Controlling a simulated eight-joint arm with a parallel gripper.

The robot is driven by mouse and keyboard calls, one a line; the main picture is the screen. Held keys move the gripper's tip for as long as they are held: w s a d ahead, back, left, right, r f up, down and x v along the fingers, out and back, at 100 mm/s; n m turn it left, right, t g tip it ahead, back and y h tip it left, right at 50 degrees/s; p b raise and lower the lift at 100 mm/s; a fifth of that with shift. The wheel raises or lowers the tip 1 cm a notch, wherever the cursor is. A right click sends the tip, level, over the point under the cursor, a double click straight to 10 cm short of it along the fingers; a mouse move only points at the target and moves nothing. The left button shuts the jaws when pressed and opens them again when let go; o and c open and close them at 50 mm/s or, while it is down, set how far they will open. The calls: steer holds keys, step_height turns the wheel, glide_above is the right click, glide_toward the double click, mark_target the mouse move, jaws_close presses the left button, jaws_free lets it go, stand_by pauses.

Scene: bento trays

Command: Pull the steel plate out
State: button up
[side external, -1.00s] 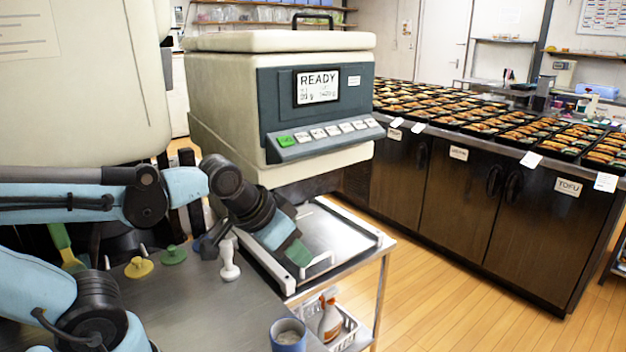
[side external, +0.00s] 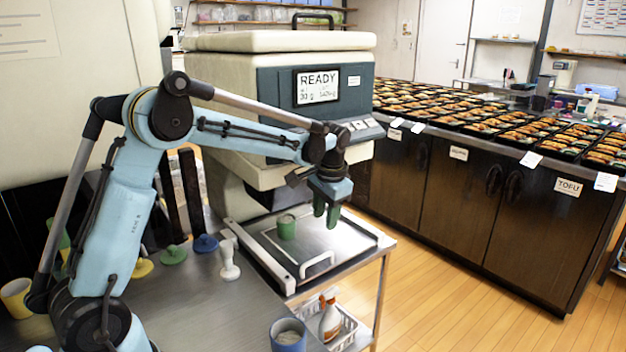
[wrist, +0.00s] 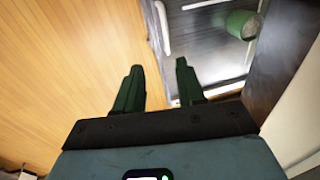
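The steel plate (side external: 335,240) lies flat between rails on a metal cart below the front of the big machine. Its white handle (side external: 318,264) is at the near edge. A green cup (side external: 287,229) stands on the plate; plate and cup also show in the wrist view, the cup (wrist: 243,24) at top right. My gripper (side external: 328,222) points down, above the right part of the plate and apart from the handle. In the wrist view my gripper (wrist: 159,66) is open, with nothing between its green fingers.
The machine (side external: 320,150) reads READY and overhangs the plate's back. A white stopper (side external: 229,262), a blue one (side external: 205,244) and a blue cup (side external: 288,335) are on the steel counter at left and front. A dark cabinet (side external: 450,190) bearing bento trays stands right. Floor between is clear.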

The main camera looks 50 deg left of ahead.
mark_target(318, 258)
steer(key=shift+g, duration=0.3)
steer(key=a+f, duration=0.1)
steer(key=f, duration=0.3)
steer(key=a+f, duration=0.1)
steer(key=f, duration=0.4)
steer(key=w+a+f, duration=0.1)
steer(key=f, duration=0.4)
steer(key=shift+a, duration=0.4)
jaws_close()
